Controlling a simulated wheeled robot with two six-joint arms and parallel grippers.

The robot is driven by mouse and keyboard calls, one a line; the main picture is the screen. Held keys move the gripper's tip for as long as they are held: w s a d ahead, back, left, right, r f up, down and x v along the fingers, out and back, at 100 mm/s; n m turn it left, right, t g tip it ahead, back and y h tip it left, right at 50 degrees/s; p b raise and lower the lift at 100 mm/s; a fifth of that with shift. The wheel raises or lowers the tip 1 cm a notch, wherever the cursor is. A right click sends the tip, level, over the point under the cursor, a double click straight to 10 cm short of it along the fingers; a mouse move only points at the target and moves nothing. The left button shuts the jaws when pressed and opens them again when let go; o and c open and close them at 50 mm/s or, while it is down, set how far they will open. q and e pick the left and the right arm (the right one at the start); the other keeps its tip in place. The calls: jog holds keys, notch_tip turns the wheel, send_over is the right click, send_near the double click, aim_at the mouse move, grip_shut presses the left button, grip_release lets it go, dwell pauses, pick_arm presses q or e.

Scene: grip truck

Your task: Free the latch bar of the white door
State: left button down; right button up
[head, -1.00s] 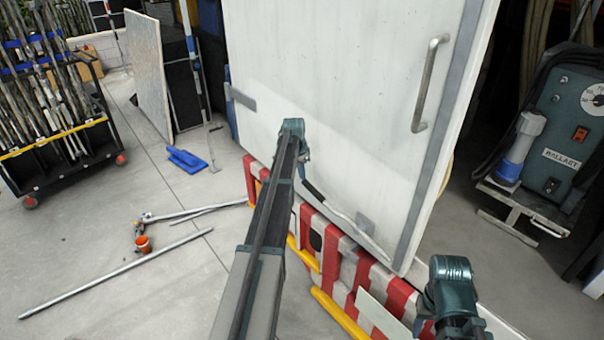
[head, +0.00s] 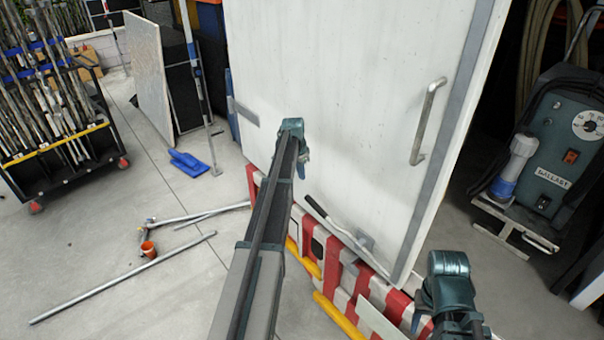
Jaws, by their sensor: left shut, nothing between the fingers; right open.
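The white door (head: 350,110) fills the upper middle, with a grey metal handle (head: 427,120) on its right side. The latch bar (head: 345,232) runs slanting across the door's lower part, down to the right, past a small grey plate (head: 365,241). Its dark grip (head: 315,206) is at the upper left end. My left gripper (head: 302,168) is shut and empty in front of the door, just above the dark grip with a gap showing. My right gripper (head: 419,322) is open at the lower right, below the door's bottom corner, partly hidden by its own wrist.
A red and white barrier (head: 363,282) with yellow feet (head: 338,314) stands across the door's bottom. A pole (head: 110,282), an orange cup (head: 148,249) and a blue item (head: 188,163) lie on the floor. A ballast unit (head: 555,150) stands right, a pole cart (head: 60,150) left.

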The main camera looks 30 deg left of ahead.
pick_arm(q)
jog(key=p+v, duration=0.2)
jog(key=v, duration=0.1)
jog(key=p+v, duration=0.1)
jog(key=shift+a+r, duration=0.3)
jog(key=shift+r, duration=0.1)
pick_arm(e)
notch_tip(320, 180, up, 5)
jog(key=shift+f, duration=0.15)
pick_arm(q)
jog(key=s+d+f+b, duration=0.2)
jog(key=s+d, duration=0.1)
jog(key=d, duration=0.5)
jog(key=s+d+f+g+b, duration=0.15)
jog(key=s+d, duration=0.25)
jog(key=d, duration=0.4)
jog(key=s+d+f+b, duration=0.2)
jog(key=s+d+f, duration=0.1)
jog(key=d, duration=0.5)
jog(key=s+d+f+b, duration=0.3)
jog(key=s+d, duration=0.6)
jog(key=s, duration=0.2)
jog(key=s+d+f+g+y+b, duration=0.1)
jog(key=s+d+f+b, duration=0.2)
jog(key=s+d, duration=0.6)
jog(key=s, duration=0.3)
pick_arm(e)
notch_tip(320, 180, down, 12)
jog(key=shift+f, duration=0.15)
